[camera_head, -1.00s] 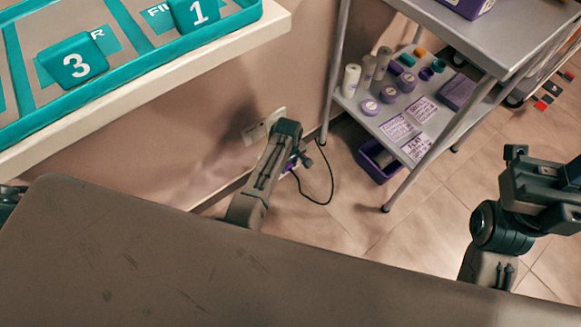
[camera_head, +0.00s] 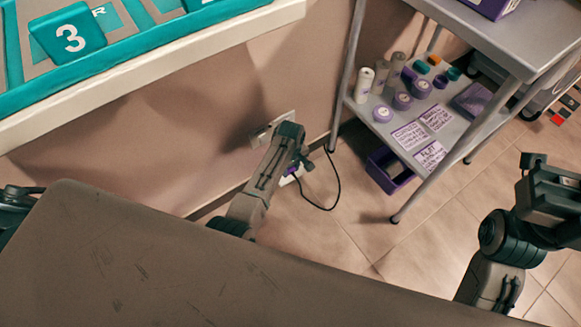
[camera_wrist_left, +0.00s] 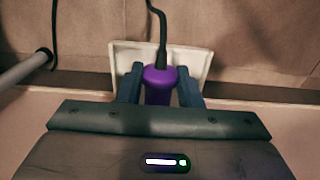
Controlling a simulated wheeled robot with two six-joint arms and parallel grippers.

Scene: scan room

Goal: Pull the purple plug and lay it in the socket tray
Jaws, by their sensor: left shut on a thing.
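The purple plug (camera_wrist_left: 160,82) is between the two fingers of my left gripper (camera_wrist_left: 160,88), which is shut on it. Its black cable rises from the plug in the left wrist view. A white plate-like piece (camera_wrist_left: 192,62) lies right behind the plug; I cannot tell whether the plug is still seated in it. In the head view my left gripper (camera_head: 297,168) is low by the wall, with a bit of purple and white showing beside it and the cable looping over the floor. My right arm (camera_head: 545,205) is at the right edge, its fingertips not clear. I cannot identify the socket tray for certain.
A pale wall plate (camera_head: 262,138) is partly behind my left arm. A grey trolley (camera_head: 465,130) with jars and labels stands at right, a purple bin (camera_head: 388,172) under it. A teal tray (camera_head: 160,45) with numbered tiles is at upper left. Tiled floor is free at centre right.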

